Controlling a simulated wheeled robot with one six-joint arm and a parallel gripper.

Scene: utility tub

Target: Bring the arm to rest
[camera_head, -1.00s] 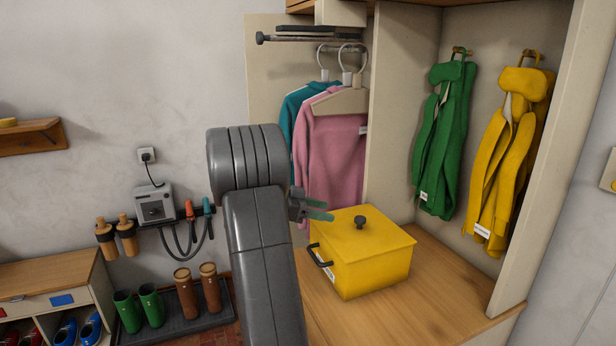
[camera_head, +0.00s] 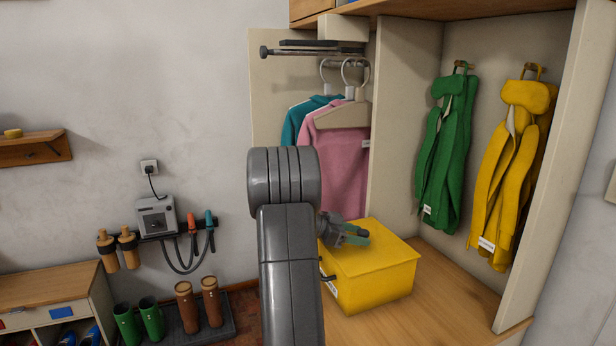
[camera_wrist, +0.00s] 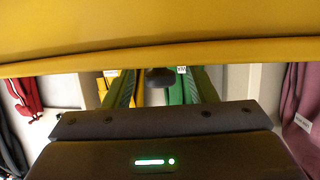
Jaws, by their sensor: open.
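My gripper (camera_head: 352,234) is open over the left part of the yellow tub's lid (camera_head: 385,246). In the head view the lid's dark knob is hidden behind the fingers. In the wrist view the dark knob (camera_wrist: 160,76) shows between the two green-grey fingers (camera_wrist: 163,88); I cannot tell whether they touch it. The yellow tub (camera_head: 375,290) stands on the wooden bench with its lid on. Its black side handle (camera_head: 327,278) is partly hidden by my arm. My grey arm rises in front, bent at the elbow.
Pink (camera_head: 345,165) and teal (camera_head: 296,125) tops hang behind the tub. Green (camera_head: 445,150) and yellow (camera_head: 508,165) garments hang on hooks to the right. The bench (camera_head: 445,300) right of the tub is clear. Boots (camera_head: 152,318) stand on a tray at lower left.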

